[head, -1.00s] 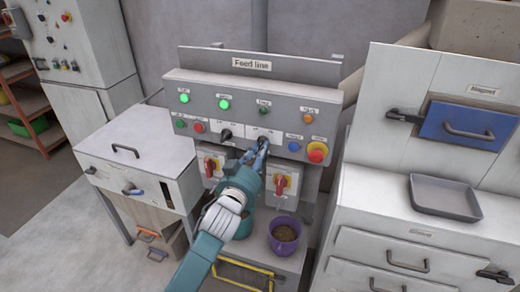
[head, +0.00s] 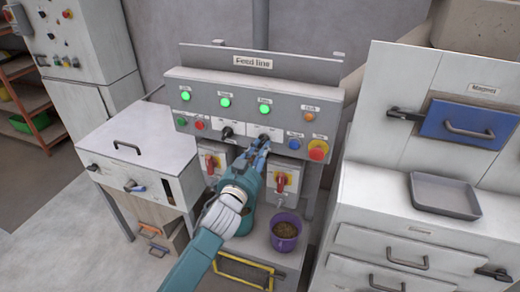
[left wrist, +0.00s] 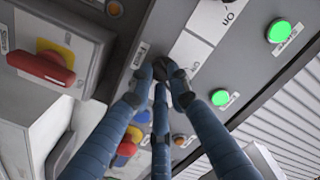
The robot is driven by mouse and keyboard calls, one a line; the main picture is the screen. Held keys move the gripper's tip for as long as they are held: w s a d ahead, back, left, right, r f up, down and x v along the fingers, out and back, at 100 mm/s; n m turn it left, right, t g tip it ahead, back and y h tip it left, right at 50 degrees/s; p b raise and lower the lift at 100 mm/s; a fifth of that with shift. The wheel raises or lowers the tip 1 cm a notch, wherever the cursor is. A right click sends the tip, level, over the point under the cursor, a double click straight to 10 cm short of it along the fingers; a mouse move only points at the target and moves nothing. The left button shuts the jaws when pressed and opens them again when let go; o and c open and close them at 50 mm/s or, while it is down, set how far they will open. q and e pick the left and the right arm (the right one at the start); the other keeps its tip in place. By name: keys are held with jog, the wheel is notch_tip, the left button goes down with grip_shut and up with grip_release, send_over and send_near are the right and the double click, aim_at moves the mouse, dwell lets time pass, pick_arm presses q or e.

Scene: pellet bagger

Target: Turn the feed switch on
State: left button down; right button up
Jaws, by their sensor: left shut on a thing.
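The feed switch is a black rotary knob on the grey panel (head: 232,92) under the "Feed line" sign (head: 253,62). The third lamp (head: 265,107), above the knob, glows green. Two more lit green lamps (head: 225,102) (head: 185,96) stand to its left. My right gripper is not in view.
A second black knob (head: 226,132) is just left. A red-and-yellow stop button (head: 318,150) and blue button (head: 294,144) are to the right. Red-handled yellow switches (head: 281,182) sit below. A purple bucket (head: 284,228) with pellets stands under the panel.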

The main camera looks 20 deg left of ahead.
pick_arm(q)
jog(key=shift+r, duration=0.1)
jog(key=c, duration=1.6)
grip_release()
jog(key=shift+c, duration=0.2)
jog(key=s, duration=1.2)
jog(key=shift+a, duration=0.2)
